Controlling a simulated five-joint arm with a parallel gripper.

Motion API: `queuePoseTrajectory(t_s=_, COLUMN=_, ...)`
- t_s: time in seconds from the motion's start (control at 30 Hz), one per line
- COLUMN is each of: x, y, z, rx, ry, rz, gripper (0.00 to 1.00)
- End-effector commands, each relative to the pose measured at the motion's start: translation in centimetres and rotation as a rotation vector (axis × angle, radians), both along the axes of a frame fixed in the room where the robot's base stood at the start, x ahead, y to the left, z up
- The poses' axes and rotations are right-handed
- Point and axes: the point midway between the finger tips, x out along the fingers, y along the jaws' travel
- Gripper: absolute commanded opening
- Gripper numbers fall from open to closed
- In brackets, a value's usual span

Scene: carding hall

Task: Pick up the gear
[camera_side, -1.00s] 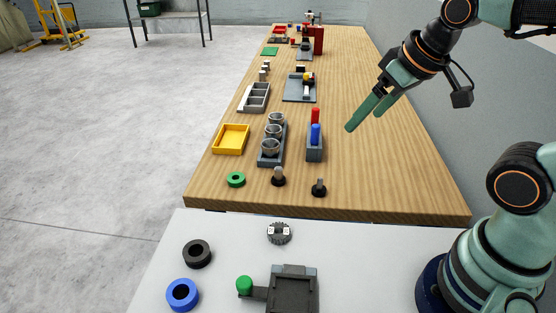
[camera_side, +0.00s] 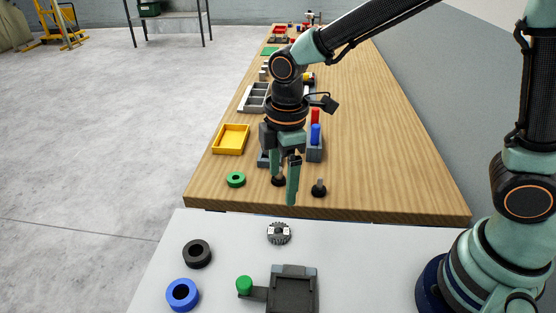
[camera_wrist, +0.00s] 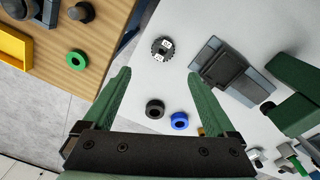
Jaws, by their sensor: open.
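The gear (camera_side: 279,233) is a small dark grey toothed disc with white marked patches. It lies flat on the white table near its far edge, and also shows in the wrist view (camera_wrist: 162,48). My gripper (camera_side: 283,190) is open and empty, pointing down. In the side view it appears above and behind the gear, apart from it. In the wrist view the gear shows beyond the fingertips of my gripper (camera_wrist: 160,76), roughly between them across the picture.
A black ring (camera_side: 197,254), a blue ring (camera_side: 182,294) and a grey fixture (camera_side: 292,290) with a green knob (camera_side: 244,285) are on the white table. A green ring (camera_side: 236,180), a yellow tray (camera_side: 231,139) and a black peg (camera_side: 319,189) stand on the wooden table.

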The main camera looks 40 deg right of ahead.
Motion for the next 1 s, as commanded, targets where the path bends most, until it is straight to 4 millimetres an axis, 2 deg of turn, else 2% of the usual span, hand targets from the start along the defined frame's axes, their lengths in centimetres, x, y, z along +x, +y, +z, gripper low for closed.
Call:
queuePoseTrajectory(t_s=0.1, x=-0.1, y=1.1, z=-1.3, rx=-0.014, ry=0.028, rz=0.082, gripper=0.91)
queuePoseTrajectory(t_s=0.23, x=-0.1, y=1.4, z=-2.4, rx=-0.019, ry=0.039, rz=0.110, gripper=0.91)
queuePoseTrajectory(t_s=0.5, x=-0.2, y=1.3, z=-6.7, rx=-0.020, ry=0.041, rz=0.108, gripper=0.91)
queuePoseTrajectory(t_s=0.83, x=-0.1, y=1.0, z=-9.4, rx=-0.019, ry=0.038, rz=0.106, gripper=0.91)
queuePoseTrajectory(t_s=1.0, x=-0.2, y=0.3, z=-11.9, rx=-0.020, ry=0.040, rz=0.105, gripper=0.91)
